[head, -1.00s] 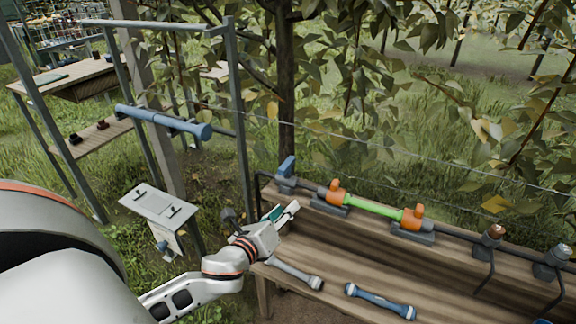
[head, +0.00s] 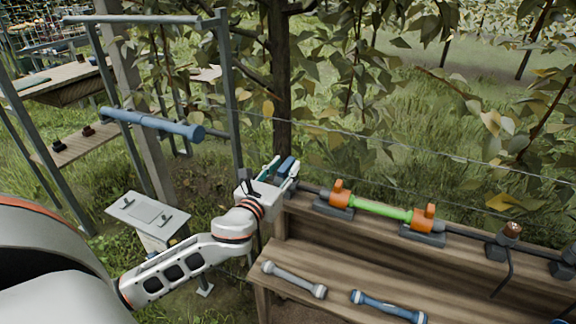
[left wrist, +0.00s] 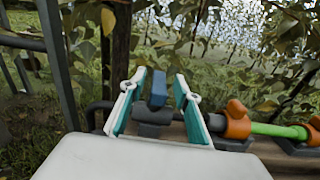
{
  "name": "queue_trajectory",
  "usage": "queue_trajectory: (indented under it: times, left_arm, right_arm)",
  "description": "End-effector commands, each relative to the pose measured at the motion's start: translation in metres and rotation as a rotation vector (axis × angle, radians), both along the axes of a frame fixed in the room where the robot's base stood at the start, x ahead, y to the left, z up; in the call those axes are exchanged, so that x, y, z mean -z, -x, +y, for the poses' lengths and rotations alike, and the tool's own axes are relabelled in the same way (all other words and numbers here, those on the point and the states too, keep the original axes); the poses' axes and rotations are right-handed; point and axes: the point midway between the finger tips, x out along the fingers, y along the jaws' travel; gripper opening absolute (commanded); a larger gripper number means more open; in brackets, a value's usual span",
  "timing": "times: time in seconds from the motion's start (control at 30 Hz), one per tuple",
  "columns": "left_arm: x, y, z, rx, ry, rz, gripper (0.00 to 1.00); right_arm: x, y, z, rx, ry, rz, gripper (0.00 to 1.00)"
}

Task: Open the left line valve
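The left line valve has a blue lever (head: 287,165) on a dark body at the left end of the pipe on the bench's upper shelf. In the left wrist view, the blue lever (left wrist: 157,88) stands upright between the two fingers, with the dark valve body (left wrist: 154,115) below it. My left gripper (head: 281,171) is open at the valve, its teal-padded fingers on either side of the lever, with gaps visible in the left wrist view (left wrist: 158,88). The gripper partly hides the valve in the head view. My right gripper is not in view.
A green pipe section (head: 380,209) joins two orange-handled valves (head: 340,192) to the right. A grey-ended tube (head: 294,279) and a blue tube (head: 388,306) lie on the lower shelf of the wooden bench (head: 262,262). A metal frame post (head: 232,100) stands close left.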

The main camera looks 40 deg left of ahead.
Motion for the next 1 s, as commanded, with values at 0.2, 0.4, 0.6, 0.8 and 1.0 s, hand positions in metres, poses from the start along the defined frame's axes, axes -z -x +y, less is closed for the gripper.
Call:
queue_trajectory:
  times: [0.2,0.4,0.6,0.8,1.0]
  left_arm:
    - [0.001,-0.016,0.004,0.0,-0.001,0.002,0.32]
    - [0.0,-0.018,0.005,0.0,0.0,0.001,0.32]
    - [0.0,-0.018,0.004,0.0,0.001,0.001,0.09]
    - [0.0,-0.018,0.004,0.0,0.001,0.001,0.0]
    - [-0.002,-0.018,0.004,-0.023,0.004,-0.002,0.0]
  right_arm:
    - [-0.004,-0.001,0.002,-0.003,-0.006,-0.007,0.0]
    - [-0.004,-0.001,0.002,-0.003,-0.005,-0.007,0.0]
    - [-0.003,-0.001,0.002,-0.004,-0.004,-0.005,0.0]
    - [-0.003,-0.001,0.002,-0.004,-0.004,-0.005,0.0]
    - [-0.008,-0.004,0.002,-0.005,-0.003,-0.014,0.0]
